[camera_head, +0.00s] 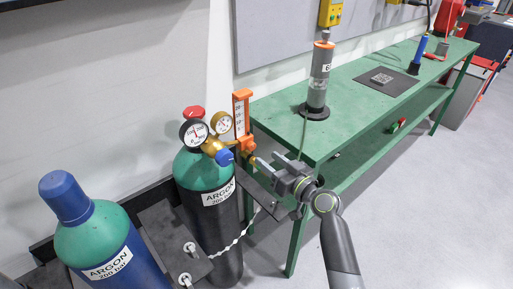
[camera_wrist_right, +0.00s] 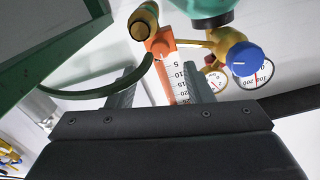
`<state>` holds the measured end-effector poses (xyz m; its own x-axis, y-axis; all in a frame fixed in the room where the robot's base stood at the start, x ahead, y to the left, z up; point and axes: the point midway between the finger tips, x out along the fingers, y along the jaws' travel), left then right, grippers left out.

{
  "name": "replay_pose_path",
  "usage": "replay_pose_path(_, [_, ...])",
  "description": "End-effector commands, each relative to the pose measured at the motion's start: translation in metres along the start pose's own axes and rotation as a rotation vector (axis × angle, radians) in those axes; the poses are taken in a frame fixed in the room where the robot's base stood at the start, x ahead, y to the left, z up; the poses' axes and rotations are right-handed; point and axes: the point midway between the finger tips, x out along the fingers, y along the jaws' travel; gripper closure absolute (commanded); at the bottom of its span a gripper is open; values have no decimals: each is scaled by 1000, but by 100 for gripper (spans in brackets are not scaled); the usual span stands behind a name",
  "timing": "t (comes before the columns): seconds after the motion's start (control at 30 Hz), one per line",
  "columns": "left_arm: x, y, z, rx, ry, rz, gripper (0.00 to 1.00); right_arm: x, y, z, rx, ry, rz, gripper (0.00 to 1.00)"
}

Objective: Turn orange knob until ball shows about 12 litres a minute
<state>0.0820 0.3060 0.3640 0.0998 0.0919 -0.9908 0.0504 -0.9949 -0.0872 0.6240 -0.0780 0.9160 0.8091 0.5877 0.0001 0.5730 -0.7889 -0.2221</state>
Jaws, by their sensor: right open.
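The orange flowmeter (camera_head: 241,112) stands upright on the brass regulator of the middle cylinder, its white scale facing out. Its orange knob (camera_head: 248,144) sits at the lower end. In the right wrist view the orange knob (camera_wrist_right: 162,43) shows above and between my fingers, and the numbered scale (camera_wrist_right: 178,82) runs down between them. The ball cannot be made out. My right gripper (camera_head: 272,168) is open and empty, just right of and below the knob, apart from it. Its two grey fingers (camera_wrist_right: 162,88) show in the wrist view. My left gripper is not in view.
A blue knob (camera_head: 224,157) and two dials (camera_head: 193,132) crowd the regulator left of the flowmeter. A green hose (camera_wrist_right: 105,88) crosses near one finger. The green bench (camera_head: 345,105) stands right. Another argon cylinder (camera_head: 105,245) is at lower left.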

Motion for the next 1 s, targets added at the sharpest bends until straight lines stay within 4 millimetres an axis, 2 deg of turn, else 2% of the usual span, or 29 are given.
replay_pose_path(0.03, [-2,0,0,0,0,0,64,10,-1,-2,3,0,-2,53])
replay_pose_path(0.2, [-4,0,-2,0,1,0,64,36,-1,-1,2,0,-2,53])
replay_pose_path(0.4, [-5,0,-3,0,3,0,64,57,0,0,1,-1,-1,53])
replay_pose_path(0.6, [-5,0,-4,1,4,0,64,64,0,0,2,1,0,53])
replay_pose_path(0.87, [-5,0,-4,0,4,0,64,65,0,0,1,0,0,53])
replay_pose_path(1.0, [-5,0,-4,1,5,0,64,65,0,0,1,0,0,72])
